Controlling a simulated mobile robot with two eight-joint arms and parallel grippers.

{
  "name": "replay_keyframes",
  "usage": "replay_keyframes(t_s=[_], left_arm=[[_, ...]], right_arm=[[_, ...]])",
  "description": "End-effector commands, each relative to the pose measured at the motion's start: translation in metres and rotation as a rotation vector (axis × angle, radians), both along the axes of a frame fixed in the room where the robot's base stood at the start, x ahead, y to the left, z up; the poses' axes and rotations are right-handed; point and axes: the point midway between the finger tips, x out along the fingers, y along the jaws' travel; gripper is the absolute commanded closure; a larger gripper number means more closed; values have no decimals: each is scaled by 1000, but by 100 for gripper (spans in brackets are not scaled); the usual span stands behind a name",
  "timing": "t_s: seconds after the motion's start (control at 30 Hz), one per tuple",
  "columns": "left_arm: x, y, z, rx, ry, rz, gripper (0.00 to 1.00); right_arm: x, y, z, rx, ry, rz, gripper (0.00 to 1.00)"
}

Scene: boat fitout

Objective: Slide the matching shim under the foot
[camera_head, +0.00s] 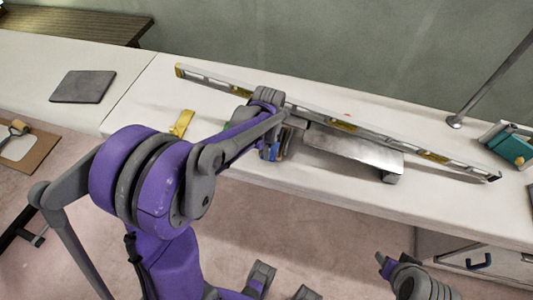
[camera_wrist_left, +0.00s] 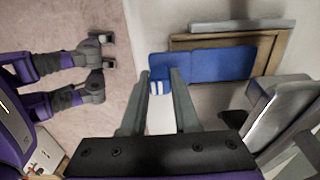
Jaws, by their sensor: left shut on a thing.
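My left gripper (camera_wrist_left: 160,76) is shut on a blue shim (camera_wrist_left: 158,66) with white stripes, held between its fingertips. In the head view this gripper (camera_head: 272,153) is low over the bench, partly hidden by my arm, with a bit of blue showing. A shiny metal unit (camera_head: 350,147) stands just right of it, and a grey foot (camera_head: 391,177) shows under its right front corner. The unit's grey side (camera_wrist_left: 275,105) also fills the right of the wrist view. Its near-left foot is hidden. A yellow shim (camera_head: 181,123) lies on the bench left of the gripper.
A long spirit level (camera_head: 430,157) lies along the bench behind the unit. In the wrist view a blue piece (camera_wrist_left: 222,62) lies over a wooden frame (camera_wrist_left: 265,42). A dark flat pad (camera_head: 83,86) is at the left. A post (camera_head: 455,121) stands at the right. The bench front is clear.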

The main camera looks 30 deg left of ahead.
Motion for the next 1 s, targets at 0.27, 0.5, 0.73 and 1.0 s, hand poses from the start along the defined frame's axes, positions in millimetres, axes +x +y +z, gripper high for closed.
replay_keyframes(t_s=[0.27,0.5,0.73,1.0], left_arm=[[16,4,-1,0,0,0,100],[23,6,-1,0,0,0,100],[25,6,-1,0,0,0,100],[25,6,-2,0,0,0,49]], right_arm=[[0,0,-1,0,0,0,50],[0,0,-2,0,1,0,50],[0,0,-2,0,1,0,50],[0,0,-2,0,1,0,50]])
